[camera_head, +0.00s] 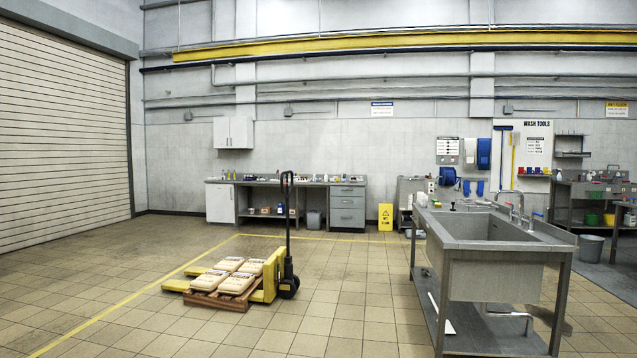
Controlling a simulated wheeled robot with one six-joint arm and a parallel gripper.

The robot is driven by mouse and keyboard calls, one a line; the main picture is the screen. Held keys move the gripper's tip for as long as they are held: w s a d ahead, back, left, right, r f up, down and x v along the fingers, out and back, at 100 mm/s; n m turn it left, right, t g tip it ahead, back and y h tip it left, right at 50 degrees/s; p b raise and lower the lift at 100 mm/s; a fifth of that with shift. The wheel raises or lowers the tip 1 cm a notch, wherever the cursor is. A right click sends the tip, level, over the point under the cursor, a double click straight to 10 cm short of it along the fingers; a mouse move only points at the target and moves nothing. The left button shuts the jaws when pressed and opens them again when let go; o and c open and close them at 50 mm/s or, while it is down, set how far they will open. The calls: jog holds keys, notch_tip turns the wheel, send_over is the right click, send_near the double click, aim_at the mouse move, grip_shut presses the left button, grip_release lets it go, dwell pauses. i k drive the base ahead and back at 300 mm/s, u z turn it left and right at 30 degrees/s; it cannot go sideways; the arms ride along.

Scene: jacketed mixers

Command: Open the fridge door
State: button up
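No thing in the head view is plainly a fridge. A small white unit with a closed front (220,204) stands under the left end of the long bench at the back wall. It could be a small fridge or a cupboard; I cannot tell at this distance. My gripper and arm are not in view.
A yellow pallet jack (268,274) with sacks on a wooden pallet (216,301) stands mid-floor. A steel sink (495,273) blocks the right foreground. The long bench (270,183) and a yellow floor sign (385,217) are at the back. The left floor is clear.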

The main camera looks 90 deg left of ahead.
aim_at(220, 197)
jog(key=u, duration=2.6)
jog(key=i, duration=10.65)
